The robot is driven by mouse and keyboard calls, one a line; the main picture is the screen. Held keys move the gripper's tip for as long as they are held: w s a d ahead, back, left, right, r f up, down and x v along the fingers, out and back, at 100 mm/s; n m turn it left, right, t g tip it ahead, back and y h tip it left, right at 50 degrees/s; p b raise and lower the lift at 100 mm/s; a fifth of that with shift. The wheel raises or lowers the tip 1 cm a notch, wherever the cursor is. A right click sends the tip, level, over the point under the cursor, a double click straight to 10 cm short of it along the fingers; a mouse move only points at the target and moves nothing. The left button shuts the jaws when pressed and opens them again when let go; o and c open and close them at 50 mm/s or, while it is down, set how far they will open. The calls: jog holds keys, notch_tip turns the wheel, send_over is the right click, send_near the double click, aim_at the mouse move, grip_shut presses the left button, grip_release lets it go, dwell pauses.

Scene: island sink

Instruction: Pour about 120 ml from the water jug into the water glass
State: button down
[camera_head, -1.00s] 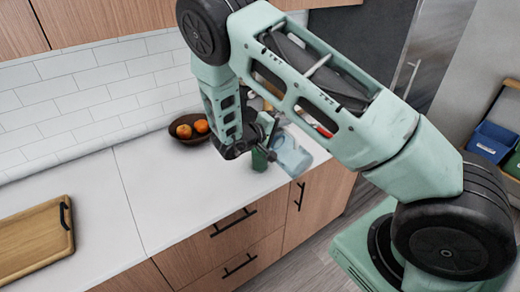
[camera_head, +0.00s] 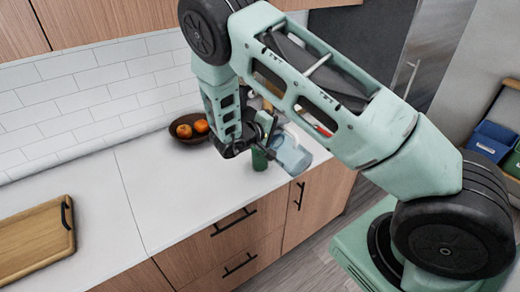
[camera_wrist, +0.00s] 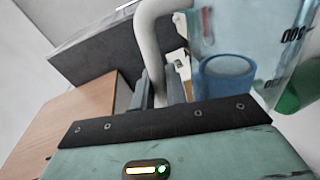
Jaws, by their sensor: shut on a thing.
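My gripper (camera_head: 268,124) is shut on the water jug's pale handle (camera_wrist: 148,45), which passes between the fingers in the wrist view. The clear bluish jug (camera_head: 292,156) is tilted, near the counter's right front edge. Its wall with printed black marks (camera_wrist: 285,50) fills the upper right of the wrist view. A blue-tinted round glass (camera_wrist: 228,72) shows there through or beside the jug wall; I cannot tell which. It may be the water glass, and I cannot pick it out in the head view. The water level is not clear.
A green object (camera_head: 259,160) stands right beside the jug; I cannot tell if they touch. A brown bowl of fruit (camera_head: 177,137) is behind to the left. A wooden board (camera_head: 32,240) lies at far left. The middle counter is clear.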

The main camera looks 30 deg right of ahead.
aim_at(293, 144)
jog(key=shift+r, duration=0.1)
jog(key=shift+s+f+b, duration=0.15)
jog(key=shift+f+b, duration=0.2)
jog(key=shift+b, duration=0.1)
jog(key=s+b, duration=0.1)
jog(key=s+f+m+b, duration=0.1)
jog(key=b, duration=0.1)
jog(key=s+f+m+b, duration=0.1)
jog(key=s+b, duration=0.1)
jog(key=shift+d+f+t, duration=0.2)
jog(key=shift+d+t, duration=0.05)
jog(key=shift+t, duration=0.15)
jog(key=shift+s+r, duration=0.1)
jog(key=shift+r, duration=0.05)
jog(key=shift+s+f+m+b, duration=0.35)
jog(key=shift+s+f+m, duration=0.05)
jog(key=shift+f+m, duration=0.15)
jog(key=shift+s, duration=0.15)
jog(key=shift+f, duration=0.15)
dwell(0.4)
